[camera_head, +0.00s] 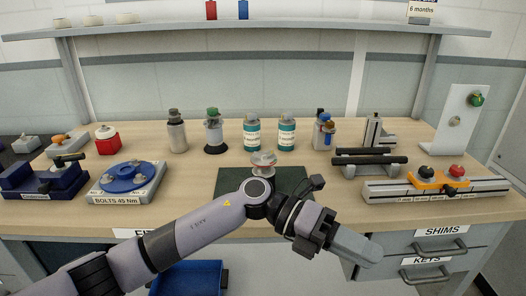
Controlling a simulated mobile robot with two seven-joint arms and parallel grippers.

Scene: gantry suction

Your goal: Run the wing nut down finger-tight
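I cannot make out a wing nut for certain at this size. A small pale, reddish round part (263,158) stands at the mat's back edge, its lower side hidden behind my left arm's joint. My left arm comes in from the lower left, bends above the dark green mat (229,181) and points down to the right. My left gripper (368,252) is at its end, in front of the bench's front edge and away from the bench parts. Whether its fingers are apart is not clear. My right gripper is not in view.
Left are a blue clamp (42,180) and a blue disc with bolts (124,177). Bottles and teal-labelled cans (251,134) stand behind. Right are a rail with an orange block (437,181) and an upright white plate (463,120). A blue bin (188,279) sits below.

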